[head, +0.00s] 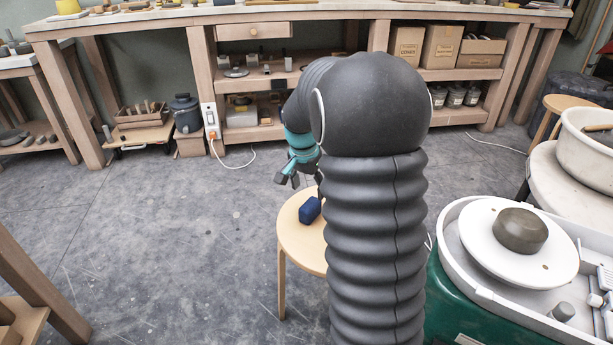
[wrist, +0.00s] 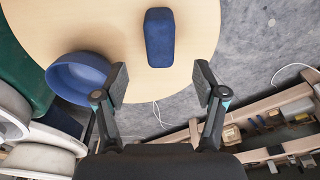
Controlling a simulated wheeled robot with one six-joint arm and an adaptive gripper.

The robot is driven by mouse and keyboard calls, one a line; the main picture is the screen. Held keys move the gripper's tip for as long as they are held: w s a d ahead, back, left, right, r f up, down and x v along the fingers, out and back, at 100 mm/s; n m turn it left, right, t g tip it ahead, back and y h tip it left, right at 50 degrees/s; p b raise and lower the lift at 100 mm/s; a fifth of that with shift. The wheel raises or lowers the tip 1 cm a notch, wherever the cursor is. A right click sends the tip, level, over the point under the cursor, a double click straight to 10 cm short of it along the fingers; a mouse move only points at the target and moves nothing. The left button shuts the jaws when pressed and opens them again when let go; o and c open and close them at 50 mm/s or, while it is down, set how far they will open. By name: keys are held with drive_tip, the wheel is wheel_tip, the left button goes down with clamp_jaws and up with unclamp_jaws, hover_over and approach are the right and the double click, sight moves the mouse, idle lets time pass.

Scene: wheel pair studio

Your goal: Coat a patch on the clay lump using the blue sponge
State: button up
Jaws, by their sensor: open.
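The blue sponge (head: 310,210) lies on a round wooden stool (head: 290,238), near its left edge in the head view. In the wrist view the sponge (wrist: 159,37) is above the gap between my fingers, on the bare stool top (wrist: 105,30). My gripper (wrist: 161,88) is open and empty, with both fingers apart and short of the sponge. In the head view my gripper (head: 290,172) is above and behind the stool, partly hidden by my arm. The clay lump (head: 520,230) is a grey-brown low cylinder on the white wheel disc (head: 487,240) at right.
A blue bowl (wrist: 78,78) stands on the stool beside the sponge in the wrist view; my arm hides it in the head view. A white basin (head: 590,150) is at far right. A long workbench (head: 330,14) runs along the back.

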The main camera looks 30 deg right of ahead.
sight(310, 203)
drive_tip(key=f, duration=0.5)
drive_tip(key=d+f, duration=0.1)
drive_tip(key=f, duration=0.1)
drive_tip(key=shift+w+f, duration=0.2)
drive_tip(key=shift+w, duration=0.1)
drive_tip(key=c, duration=1.3)
drive_tip(key=shift+c, duration=0.2)
drive_tip(key=shift+r, duration=0.15)
drive_tip(key=shift+r+p, duration=1.7)
drive_tip(key=shift+r, duration=1.2)
